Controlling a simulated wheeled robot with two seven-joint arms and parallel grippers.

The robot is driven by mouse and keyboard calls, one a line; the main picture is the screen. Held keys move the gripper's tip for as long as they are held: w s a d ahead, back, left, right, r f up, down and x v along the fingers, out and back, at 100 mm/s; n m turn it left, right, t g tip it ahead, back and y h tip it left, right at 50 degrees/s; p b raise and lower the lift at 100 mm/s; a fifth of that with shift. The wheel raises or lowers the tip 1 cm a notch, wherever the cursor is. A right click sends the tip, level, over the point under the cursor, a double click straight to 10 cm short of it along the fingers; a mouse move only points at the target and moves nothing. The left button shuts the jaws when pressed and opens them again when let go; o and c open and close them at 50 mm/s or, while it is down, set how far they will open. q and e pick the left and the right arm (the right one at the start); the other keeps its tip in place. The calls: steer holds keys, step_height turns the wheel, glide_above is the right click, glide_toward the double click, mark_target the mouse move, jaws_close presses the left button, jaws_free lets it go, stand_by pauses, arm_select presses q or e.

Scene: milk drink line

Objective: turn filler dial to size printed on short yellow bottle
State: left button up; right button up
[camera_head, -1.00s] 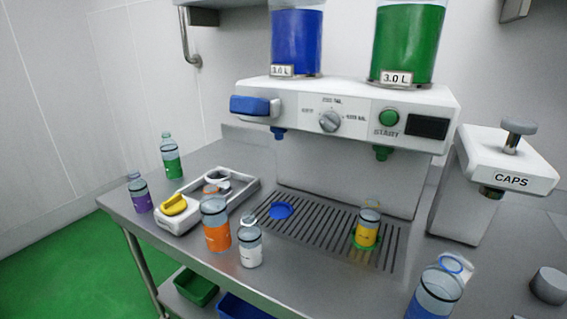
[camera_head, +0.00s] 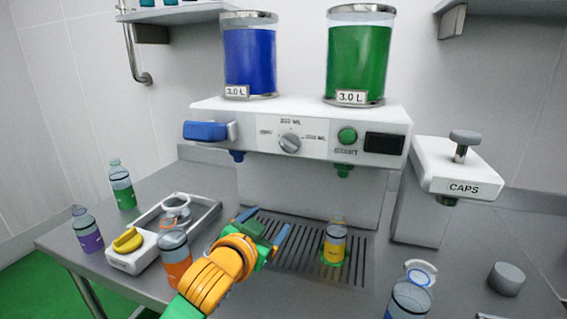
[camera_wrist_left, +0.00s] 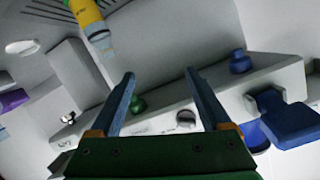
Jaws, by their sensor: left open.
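The filler dial (camera_head: 290,144) is a grey knob on the white filler's front, with small labels left, above and right of it; its exact pointing is too small to tell. The short yellow bottle (camera_head: 334,245) stands upright on the drip grille under the green nozzle; its print is unreadable. It also shows at the top of the left wrist view (camera_wrist_left: 88,16). My left gripper (camera_head: 264,226) is open and empty, below the dial and left of the yellow bottle. In the left wrist view the dial (camera_wrist_left: 186,118) shows beyond the open fingers. My right gripper is out of view.
A blue lever (camera_head: 207,131) and a green start button (camera_head: 347,136) flank the dial. Blue (camera_head: 237,156) and green (camera_head: 343,170) nozzles hang below. An orange bottle (camera_head: 174,270) stands beside my left arm. The caps machine (camera_head: 460,170) is at right.

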mark_target(287, 147)
arm_select(q)
step_height(287, 147, up, 14)
steer(key=w+d+f+m+t+h, duration=0.1)
steer(key=w+d+m+t, duration=0.1)
steer(key=t, duration=0.1)
steer(key=p+x, duration=0.3)
steer(key=x, duration=0.2)
steer(key=shift+w+r, duration=0.2)
steer(key=shift+w, duration=0.15)
steer(key=shift+w+d+f, duration=0.15)
steer(key=shift+w, duration=0.4)
steer(key=c, duration=0.9)
steer(key=shift+s, duration=0.1)
jaws_close()
